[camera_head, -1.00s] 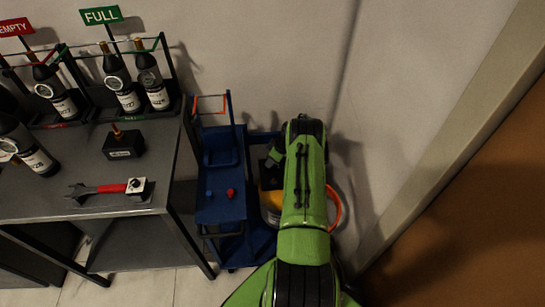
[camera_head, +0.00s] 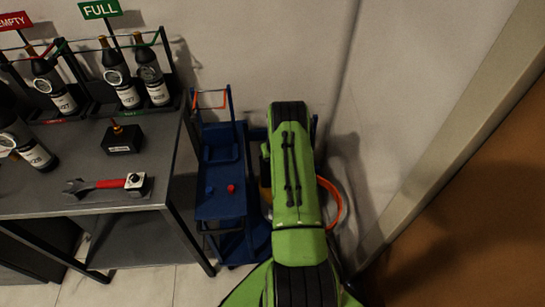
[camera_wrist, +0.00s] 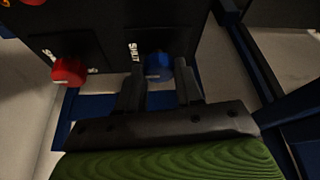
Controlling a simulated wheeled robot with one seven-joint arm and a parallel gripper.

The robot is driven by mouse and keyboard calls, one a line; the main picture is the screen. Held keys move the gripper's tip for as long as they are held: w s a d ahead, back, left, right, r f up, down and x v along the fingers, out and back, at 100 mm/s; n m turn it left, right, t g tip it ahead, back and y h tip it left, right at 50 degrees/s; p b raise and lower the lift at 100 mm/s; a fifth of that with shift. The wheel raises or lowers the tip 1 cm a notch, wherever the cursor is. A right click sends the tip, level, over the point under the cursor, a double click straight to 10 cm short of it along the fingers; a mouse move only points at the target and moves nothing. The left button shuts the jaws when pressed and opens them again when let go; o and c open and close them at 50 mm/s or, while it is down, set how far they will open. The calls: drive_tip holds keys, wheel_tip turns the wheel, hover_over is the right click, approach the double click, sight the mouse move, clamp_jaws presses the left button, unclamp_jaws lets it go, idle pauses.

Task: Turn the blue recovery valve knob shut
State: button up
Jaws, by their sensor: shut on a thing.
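The blue valve knob (camera_wrist: 158,66) sits on a dark panel (camera_wrist: 110,22) in the wrist view, with white SHUT lettering to its left. My gripper (camera_wrist: 158,76) is shut on the blue knob, one dark finger on each side of it. A pale mark shows on the knob's near face. A red knob (camera_wrist: 69,72) is on the same panel to the left, apart from the fingers. In the head view my green arm covers the gripper and the knob it holds.
A blue cart (camera_head: 219,207) with small blue and red parts on it stands left of my arm. An orange ring (camera_head: 335,207) shows right of my arm. The wall is close behind.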

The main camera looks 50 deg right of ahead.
drive_tip(key=shift+m, duration=0.3)
drive_tip(key=o, duration=1)
drive_tip(key=shift+o, duration=0.2)
drive_tip(key=shift+r, duration=0.1)
drive_tip(key=p+v, duration=0.5)
drive_tip(key=v, duration=1)
drive_tip(key=shift+a+r, duration=0.25)
